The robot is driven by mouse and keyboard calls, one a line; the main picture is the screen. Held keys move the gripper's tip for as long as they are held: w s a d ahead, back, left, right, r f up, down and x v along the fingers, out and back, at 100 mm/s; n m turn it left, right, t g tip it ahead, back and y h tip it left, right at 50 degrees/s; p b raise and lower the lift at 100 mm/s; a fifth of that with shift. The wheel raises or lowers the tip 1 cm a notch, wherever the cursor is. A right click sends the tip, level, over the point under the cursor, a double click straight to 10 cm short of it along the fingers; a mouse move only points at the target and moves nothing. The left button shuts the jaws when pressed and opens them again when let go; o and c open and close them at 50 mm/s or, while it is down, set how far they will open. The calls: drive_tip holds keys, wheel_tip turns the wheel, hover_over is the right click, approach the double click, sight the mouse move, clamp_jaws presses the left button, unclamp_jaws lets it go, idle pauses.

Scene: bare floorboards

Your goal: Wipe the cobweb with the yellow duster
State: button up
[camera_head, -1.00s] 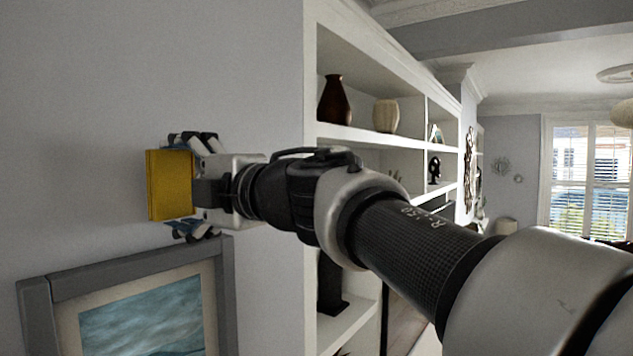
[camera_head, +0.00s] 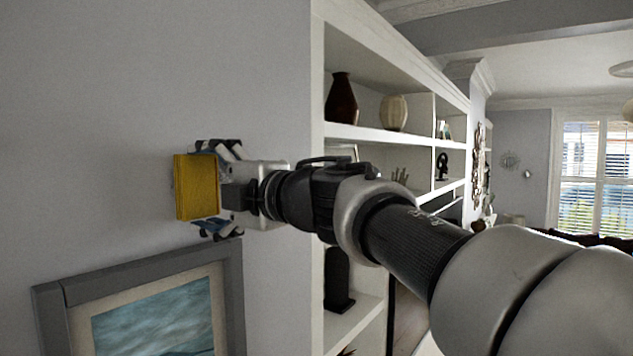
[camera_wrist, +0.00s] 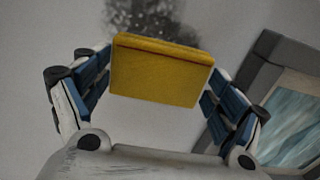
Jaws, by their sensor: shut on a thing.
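The yellow duster (camera_head: 196,187) is a flat block held between the fingers of my gripper (camera_head: 217,190), which is shut on it. In the wrist view the duster (camera_wrist: 160,70) spans between the two blue-padded fingers. The cobweb (camera_wrist: 145,17) shows in the wrist view as a dark speckled patch on the grey wall, beyond the duster's upper edge. The duster hides part of that area, and I cannot tell whether it touches the wall. In the head view I cannot make out the cobweb.
A grey-framed picture (camera_head: 235,295) hangs on the wall below my gripper; its frame also shows at the right of the wrist view (camera_wrist: 270,50). White shelves (camera_head: 375,134) with a brown vase (camera_head: 341,99) and a cream vase (camera_head: 394,113) stand to the right. The wall at left is bare.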

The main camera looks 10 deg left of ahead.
sight(183, 166)
drive_tip(key=shift+w+d+r+p, duration=0.1)
drive_tip(key=shift+w+d+p, duration=0.15)
drive_tip(key=shift+w, duration=0.25)
drive_tip(key=shift+w+d+p, duration=0.25)
drive_tip(key=shift+w, duration=0.2)
drive_tip(key=shift+w+d+r, duration=0.25)
drive_tip(key=shift+w, duration=0.3)
drive_tip(key=shift+w+d+r, duration=0.3)
drive_tip(key=shift+w, duration=0.25)
drive_tip(key=shift+w+d+r, duration=0.25)
drive_tip(key=shift+w, duration=0.3)
drive_tip(key=shift+s+a, duration=0.7)
drive_tip(key=shift+s, duration=0.7)
drive_tip(key=shift+s+a, duration=0.75)
drive_tip(key=shift+s, duration=0.6)
drive_tip(key=shift+s+a, duration=0.7)
drive_tip(key=shift+s, duration=0.7)
drive_tip(key=shift+r, duration=0.8)
drive_tip(key=w+d, duration=0.5)
drive_tip(key=w, duration=0.5)
drive_tip(key=shift+w+d, duration=0.3)
drive_tip(key=shift+w, duration=0.1)
drive_tip(key=shift+d, duration=0.1)
